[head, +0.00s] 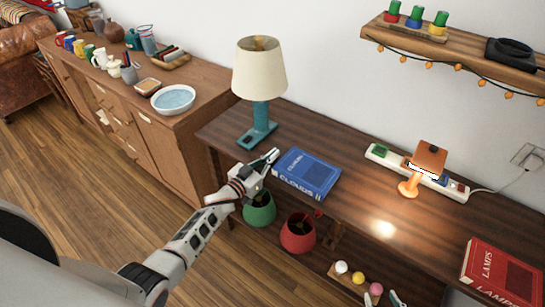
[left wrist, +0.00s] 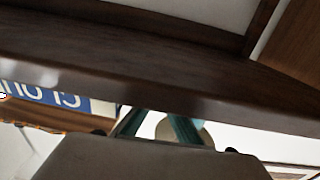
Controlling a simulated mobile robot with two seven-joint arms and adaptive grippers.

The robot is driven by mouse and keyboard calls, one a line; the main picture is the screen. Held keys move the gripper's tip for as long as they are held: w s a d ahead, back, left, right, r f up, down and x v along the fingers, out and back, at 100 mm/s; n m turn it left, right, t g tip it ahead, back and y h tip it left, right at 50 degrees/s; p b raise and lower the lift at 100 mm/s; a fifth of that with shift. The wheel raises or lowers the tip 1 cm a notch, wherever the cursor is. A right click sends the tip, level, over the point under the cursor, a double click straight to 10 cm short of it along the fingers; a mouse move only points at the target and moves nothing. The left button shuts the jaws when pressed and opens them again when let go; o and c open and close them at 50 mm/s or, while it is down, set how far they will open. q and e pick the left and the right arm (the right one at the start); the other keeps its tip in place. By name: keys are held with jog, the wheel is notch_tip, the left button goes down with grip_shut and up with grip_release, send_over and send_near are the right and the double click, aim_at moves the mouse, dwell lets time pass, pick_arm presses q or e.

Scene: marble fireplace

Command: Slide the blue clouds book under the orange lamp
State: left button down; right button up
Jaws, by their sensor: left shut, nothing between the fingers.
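The blue clouds book (head: 306,173) lies flat on the dark wooden desk (head: 350,212), its spine facing the front edge. Its lettered spine (left wrist: 68,99) shows upside down at the left of the left wrist view. The small orange lamp (head: 411,187) stands lit on the desk, to the right of the book and apart from it. My left gripper (head: 268,160) is shut and empty at the desk's front edge, just left of the book; I cannot tell whether it touches the book. My right gripper is not in view.
A teal lamp (head: 261,110) with a cream shade stands behind my left gripper. A power strip (head: 385,156) lies behind the orange lamp. A red book (head: 500,275) lies at the right. Green (head: 259,211) and red (head: 298,234) pots are below the desk edge. Bare desk separates book and orange lamp.

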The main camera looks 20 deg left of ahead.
jog(key=shift+w+a+r, duration=0.15)
jog(key=shift+r, duration=0.2)
pick_arm(q)
jog(key=shift+d, duration=0.1)
pick_arm(e)
jog(key=shift+f, duration=0.2)
